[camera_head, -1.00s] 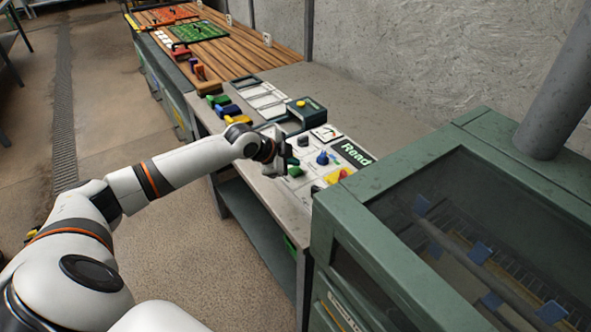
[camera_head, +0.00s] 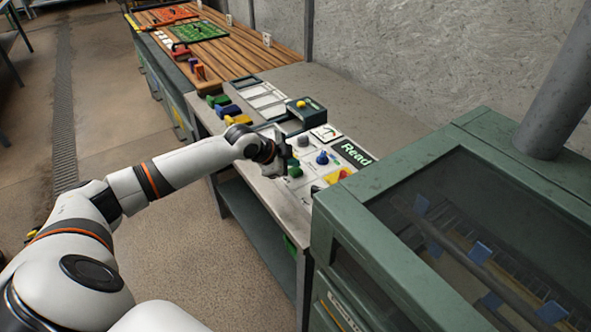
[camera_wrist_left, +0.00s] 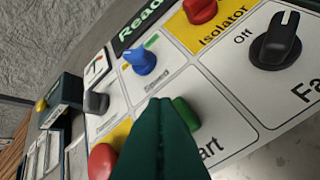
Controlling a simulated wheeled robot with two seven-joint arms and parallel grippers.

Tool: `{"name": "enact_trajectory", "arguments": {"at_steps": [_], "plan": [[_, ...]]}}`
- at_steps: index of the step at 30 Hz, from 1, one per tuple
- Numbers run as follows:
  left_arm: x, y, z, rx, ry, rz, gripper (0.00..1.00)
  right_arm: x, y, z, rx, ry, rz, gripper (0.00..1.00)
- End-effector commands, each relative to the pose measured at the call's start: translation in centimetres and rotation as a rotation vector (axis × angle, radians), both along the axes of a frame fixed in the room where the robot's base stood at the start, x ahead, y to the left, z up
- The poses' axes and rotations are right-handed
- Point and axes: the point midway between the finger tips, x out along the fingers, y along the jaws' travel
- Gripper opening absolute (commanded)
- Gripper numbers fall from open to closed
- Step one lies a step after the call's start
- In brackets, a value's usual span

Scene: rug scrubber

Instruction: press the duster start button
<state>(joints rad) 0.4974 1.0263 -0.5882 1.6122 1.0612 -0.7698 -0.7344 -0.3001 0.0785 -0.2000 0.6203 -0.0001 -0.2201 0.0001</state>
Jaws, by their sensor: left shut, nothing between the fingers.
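The green button (camera_wrist_left: 187,113) sits on a white control panel, above a partly hidden label ending in "art". It also shows in the head view (camera_head: 296,171). My left gripper (camera_wrist_left: 163,102) is shut and empty. Its dark green fingers stand over the panel just left of the green button in the wrist view and hide part of the label. Whether they touch the button or panel cannot be told. In the head view my left gripper (camera_head: 288,163) is small over the panel's near side. My right gripper is not in view.
A red button (camera_wrist_left: 102,160), blue speed knob (camera_wrist_left: 141,60), grey knob (camera_wrist_left: 97,102), red isolator knob (camera_wrist_left: 200,10) and black off knob (camera_wrist_left: 275,42) surround it. A green machine cabinet (camera_head: 395,180) stands at right. A dark box with a yellow button (camera_head: 305,112) is behind.

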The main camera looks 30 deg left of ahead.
Motion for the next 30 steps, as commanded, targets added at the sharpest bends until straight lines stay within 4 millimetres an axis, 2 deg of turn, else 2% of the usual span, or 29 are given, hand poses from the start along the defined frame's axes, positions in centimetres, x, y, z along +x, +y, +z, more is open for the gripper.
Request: {"name": "enact_trajectory", "arguments": {"at_steps": [30], "plan": [[-0.02, -0.02, -1.19, 0.000, 0.000, 0.000, 0.00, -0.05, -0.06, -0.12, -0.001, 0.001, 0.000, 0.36]]}}
